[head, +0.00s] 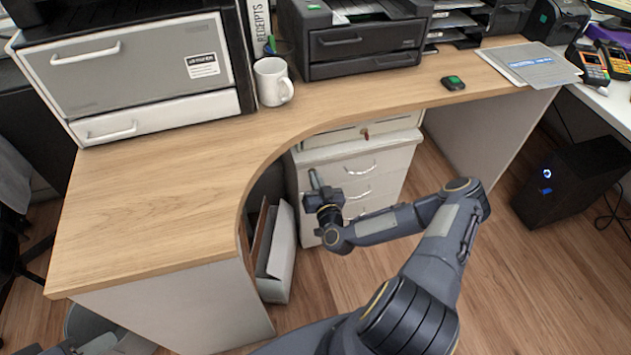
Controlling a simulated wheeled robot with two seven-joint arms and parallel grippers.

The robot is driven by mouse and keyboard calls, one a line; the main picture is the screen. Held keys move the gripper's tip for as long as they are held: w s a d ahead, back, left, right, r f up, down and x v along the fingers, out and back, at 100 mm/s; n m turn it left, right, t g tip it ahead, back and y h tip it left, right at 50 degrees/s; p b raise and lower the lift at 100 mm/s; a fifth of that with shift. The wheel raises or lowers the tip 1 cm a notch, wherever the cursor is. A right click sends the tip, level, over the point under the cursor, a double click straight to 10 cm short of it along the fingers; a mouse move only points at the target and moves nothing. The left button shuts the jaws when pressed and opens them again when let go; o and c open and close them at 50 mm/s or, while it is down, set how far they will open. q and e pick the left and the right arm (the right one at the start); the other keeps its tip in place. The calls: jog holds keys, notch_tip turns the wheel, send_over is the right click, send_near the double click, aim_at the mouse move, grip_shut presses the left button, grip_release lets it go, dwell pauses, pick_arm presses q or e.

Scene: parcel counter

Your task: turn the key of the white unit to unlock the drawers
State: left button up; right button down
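The white drawer unit (310,157) stands under the wooden desk, with several silver-handled drawers. A small reddish-brown key (365,134) shows on its top front strip, just under the desk edge. Its exact angle is too small to tell. My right gripper (314,178) is in front of the unit's left part, below and left of the key and apart from it. Its fingers point up and away from me; whether they are open or shut is unclear. My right forearm and wrist cover part of the lower drawers. My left gripper is not visible.
The curved desk (170,190) overhangs the unit. A white box file (279,255) stands on the floor left of it. A mug (271,82), a printer (355,45) and a grey cabinet (130,70) are on the desk. Floor right of the unit is clear up to a black computer (575,190).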

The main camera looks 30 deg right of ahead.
jog(key=shift+d+f+m+b, duration=0.1)
jog(key=shift+m+b, duration=1.75)
jog(key=shift+m, duration=1.95)
jog(key=shift+f+m+b, duration=0.1)
jog(key=shift+m+b, duration=1.75)
jog(key=shift+m, duration=1.95)
jog(key=c, duration=1.6)
grip_release()
jog(key=shift+r, duration=0.1)
jog(key=shift+c, duration=0.2)
jog(key=shift+s, duration=0.1)
jog(key=v, duration=0.7)
jog(key=shift+s+p, duration=0.35)
jog(key=shift+p, duration=0.05)
jog(key=shift+w, duration=0.1)
